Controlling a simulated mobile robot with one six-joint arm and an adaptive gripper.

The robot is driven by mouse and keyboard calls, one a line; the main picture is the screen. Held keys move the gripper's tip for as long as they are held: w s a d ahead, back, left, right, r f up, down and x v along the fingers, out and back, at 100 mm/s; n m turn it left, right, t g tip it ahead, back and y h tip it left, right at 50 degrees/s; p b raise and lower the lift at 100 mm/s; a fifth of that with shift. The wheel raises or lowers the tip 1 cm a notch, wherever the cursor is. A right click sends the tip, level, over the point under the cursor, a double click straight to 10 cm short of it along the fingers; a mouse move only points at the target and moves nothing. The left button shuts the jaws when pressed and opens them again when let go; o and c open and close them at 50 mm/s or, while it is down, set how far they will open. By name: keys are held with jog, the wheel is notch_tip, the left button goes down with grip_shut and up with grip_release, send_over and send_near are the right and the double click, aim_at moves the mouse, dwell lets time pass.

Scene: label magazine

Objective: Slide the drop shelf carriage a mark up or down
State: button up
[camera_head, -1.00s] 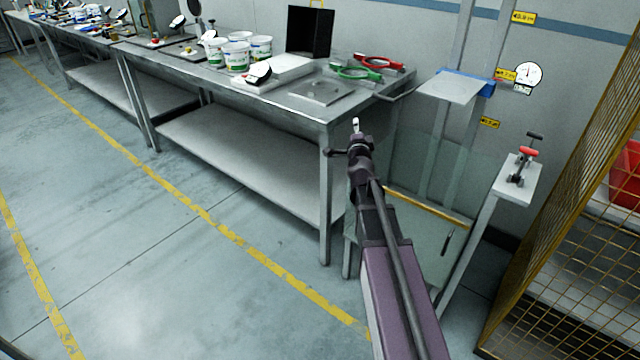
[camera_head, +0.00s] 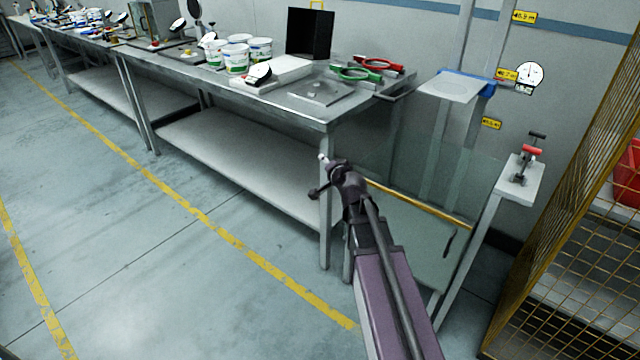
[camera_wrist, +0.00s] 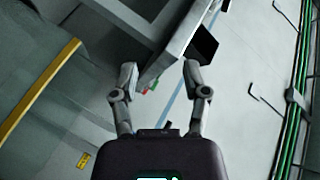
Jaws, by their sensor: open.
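The drop shelf carriage (camera_head: 482,86) is a blue block on two upright rails against the wall, with a flat grey shelf plate (camera_head: 450,87) sticking out from it. It sits by the middle yellow height label (camera_head: 507,74). Another label (camera_head: 524,17) is above and one (camera_head: 491,124) below; the lower figures are too small to read surely. My gripper (camera_head: 318,176) is in front of the near end of the workbench, well left of and below the carriage, touching nothing visible. In the wrist view its fingers (camera_wrist: 160,77) are spread and empty. The carriage is not clearly visible there.
A clear panel with a yellow top bar (camera_head: 418,203) stands below the shelf. A post with a red-handled clamp (camera_head: 527,160) is at right, beside a yellow mesh cage (camera_head: 570,220). The steel workbench (camera_head: 290,110) carries tubs and a black box. Floor at left is clear.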

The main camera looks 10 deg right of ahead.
jog(key=shift+s+a+f+n+g+y+b, duration=0.15)
jog(key=shift+s+a+f+n+g, duration=0.3)
jog(key=shift+f, duration=0.25)
jog(key=shift+s+a+f+n+g+y+b, duration=0.1)
jog(key=shift+s+a+f+n+g+y, duration=0.1)
jog(key=shift+s+a+f+n+g, duration=0.3)
jog(key=shift+s+a+f+n+g+y+b, duration=0.2)
jog(key=shift+s+a+f, duration=0.25)
jog(key=shift+f, duration=0.4)
jog(key=shift+w+a, duration=0.1)
